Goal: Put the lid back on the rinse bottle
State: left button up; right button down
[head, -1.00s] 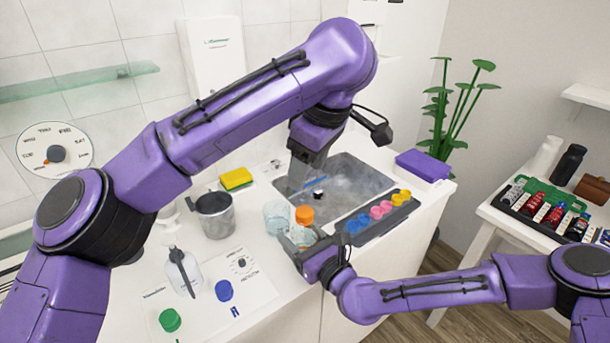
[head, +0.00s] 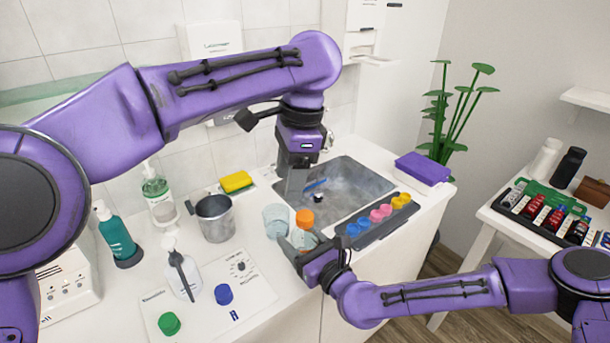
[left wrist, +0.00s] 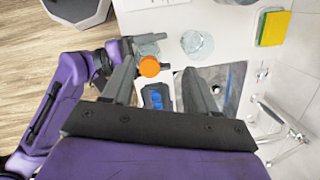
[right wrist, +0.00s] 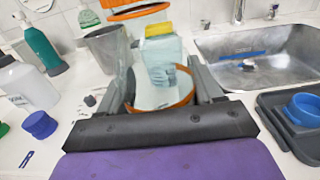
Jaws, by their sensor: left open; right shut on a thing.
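The rinse bottle appears to be the clear vessel (right wrist: 118,62) between the fingers of my right gripper (head: 303,246), at the counter's front edge. An orange lid (head: 304,217) shows at its top; the left wrist view shows it as an orange disc (left wrist: 149,67). I cannot tell whether it is seated or only resting. In the right wrist view an orange band (right wrist: 165,107) shows lower on the vessel. My right gripper is shut on the bottle. My left gripper (head: 291,188) is open and empty, pointing down near the sink's left edge, above and behind the lid.
A translucent cup (head: 276,218) stands close left of the bottle. A metal beaker (head: 215,222), a white pump bottle (head: 183,278), a blue cap (head: 223,294) and a green cap (head: 169,323) are farther left. The sink (head: 345,190) and a dark tray (head: 367,238) lie right.

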aim_at(305, 215)
pick_arm(q)
jog(key=n, duration=0.2)
jog(key=d+n, duration=0.1)
jog(key=n, duration=0.1)
jog(key=n+h, duration=0.1)
jog(key=n, duration=0.1)
jog(key=shift+w+d+f+n, duration=0.15)
jog(key=shift+d+f+n, duration=0.1)
jog(key=shift+n, duration=0.15)
jog(key=n, duration=0.2)
jog(key=shift+d+n+h, duration=0.3)
jog(key=shift+d+h, duration=0.05)
jog(key=shift+h, duration=0.05)
jog(key=n, duration=0.3)
jog(key=shift+d, duration=0.25)
jog(key=shift+f, duration=0.1)
notch_tip(305, 215, down, 8)
jog(key=shift+r, duration=0.1)
